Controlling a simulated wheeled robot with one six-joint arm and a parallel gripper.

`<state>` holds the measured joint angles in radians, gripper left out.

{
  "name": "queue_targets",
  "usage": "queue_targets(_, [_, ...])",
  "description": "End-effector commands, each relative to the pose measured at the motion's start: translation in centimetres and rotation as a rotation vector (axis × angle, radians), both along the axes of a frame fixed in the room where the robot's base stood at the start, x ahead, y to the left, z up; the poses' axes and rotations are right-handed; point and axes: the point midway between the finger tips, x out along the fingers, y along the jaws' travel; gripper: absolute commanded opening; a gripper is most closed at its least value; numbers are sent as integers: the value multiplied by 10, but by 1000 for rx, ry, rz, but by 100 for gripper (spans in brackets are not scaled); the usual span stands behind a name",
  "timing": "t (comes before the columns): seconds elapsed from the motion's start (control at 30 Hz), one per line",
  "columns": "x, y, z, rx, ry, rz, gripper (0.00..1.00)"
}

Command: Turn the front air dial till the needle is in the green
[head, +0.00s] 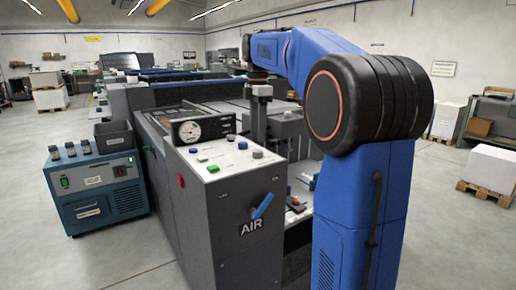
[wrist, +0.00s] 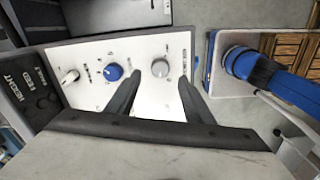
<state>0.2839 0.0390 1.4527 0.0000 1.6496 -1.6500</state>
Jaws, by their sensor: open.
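The word AIR (head: 252,227) is on the front face of a dark grey machine unit, with a slanted blue lever (head: 262,206) just above it. A round gauge (head: 190,129) with a white face stands at the back of this unit's top; its needle is too small to read against any green. My gripper (head: 258,132) points down behind the unit's top panel. In the wrist view my gripper (wrist: 160,78) is open, with a grey knob (wrist: 160,67) between its fingertips in the picture. A blue knob (wrist: 113,72) sits left of it. I cannot tell whether the fingers touch anything.
The unit's top panel (head: 222,160) carries blue, green and other small controls. A blue-green cabinet (head: 95,185) stands left. A white block on a pallet (head: 490,190) stands right. Open floor (head: 445,230) lies right. A dark lettered box (wrist: 28,92) borders the knobs.

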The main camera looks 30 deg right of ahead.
Motion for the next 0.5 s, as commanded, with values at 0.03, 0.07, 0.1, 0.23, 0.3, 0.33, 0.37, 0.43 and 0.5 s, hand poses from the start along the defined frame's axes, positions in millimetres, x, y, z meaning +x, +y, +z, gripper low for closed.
queue_targets(0.03, [-1,0,-10,1,3,0,48])
queue_targets(0.07, [-1,0,-15,0,2,0,48])
queue_targets(0.1, [-1,0,-22,1,4,0,48])
queue_targets(0.23, [-1,0,-41,0,2,0,48])
queue_targets(0.3, [-1,0,-49,1,3,0,48])
queue_targets(0.33, [0,0,-52,0,2,0,48])
queue_targets(0.37, [0,0,-54,0,1,0,48])
queue_targets(0.43, [0,0,-59,0,1,0,48])
queue_targets(0.5, [0,0,-63,0,1,0,48])
